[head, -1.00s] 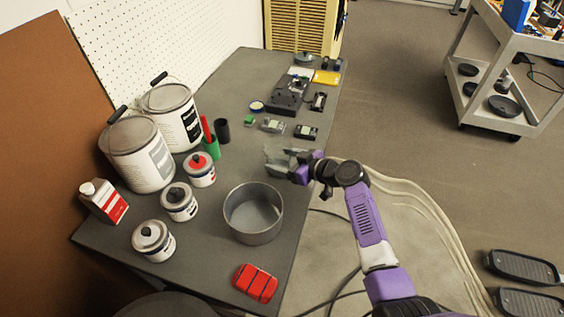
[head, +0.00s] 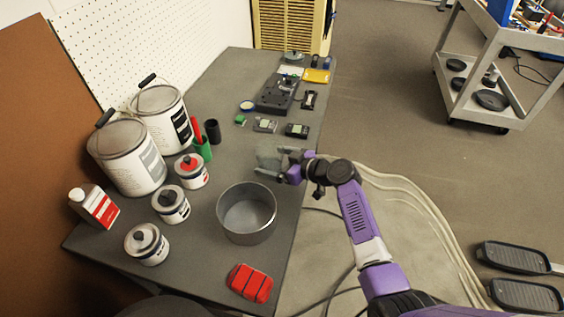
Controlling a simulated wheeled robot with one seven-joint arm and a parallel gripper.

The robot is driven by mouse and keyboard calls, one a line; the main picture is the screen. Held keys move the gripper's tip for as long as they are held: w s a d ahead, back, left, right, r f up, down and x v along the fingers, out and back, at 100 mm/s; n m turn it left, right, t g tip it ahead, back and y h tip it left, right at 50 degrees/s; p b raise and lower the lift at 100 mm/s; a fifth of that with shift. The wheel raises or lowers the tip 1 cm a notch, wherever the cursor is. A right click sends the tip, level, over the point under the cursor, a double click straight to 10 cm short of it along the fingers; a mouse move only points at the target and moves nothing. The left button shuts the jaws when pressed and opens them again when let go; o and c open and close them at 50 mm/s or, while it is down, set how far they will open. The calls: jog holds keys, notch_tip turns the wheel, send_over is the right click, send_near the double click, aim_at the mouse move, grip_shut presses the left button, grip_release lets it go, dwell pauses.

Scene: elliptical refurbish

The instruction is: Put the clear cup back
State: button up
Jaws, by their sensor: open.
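My gripper (head: 281,162) is over the right edge of the grey table, beyond the large metal pot. Its jaws are open and point left. A pale, see-through shape at the fingertips looks like the clear cup (head: 267,154). It is small and blurred against the table, and I cannot tell whether it stands on the table or how far it sits between the fingers.
The open metal pot (head: 246,214) and a red block (head: 250,283) lie on the near side of the table (head: 205,255). Paint cans (head: 128,158) and smaller tins (head: 171,205) stand left. Small devices (head: 297,130) lie beyond my gripper. A grey cart (head: 478,60) stands at right.

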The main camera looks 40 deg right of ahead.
jog(key=v, duration=1.2)
jog(key=shift+r, duration=0.15)
jog(key=d+r+m+t+h, duration=0.1)
jog(key=d+r+m+h, duration=0.1)
jog(key=d+m+h, duration=0.25)
jog(key=s+m+h, duration=0.3)
jog(key=s+h, duration=0.1)
jog(key=s, duration=0.1)
jog(key=s+a+r+n+y, duration=0.2)
jog(key=s+a+r, duration=0.1)
jog(key=s+a, duration=0.9)
jog(key=s+a+r+n+y, duration=0.2)
jog(key=s+a+r+y, duration=0.1)
jog(key=s+a, duration=0.9)
jog(key=s+r, duration=0.1)
jog(key=s, duration=0.3)
jog(key=shift+s+r+n+t, duration=0.3)
jog(key=shift+r+n, duration=0.05)
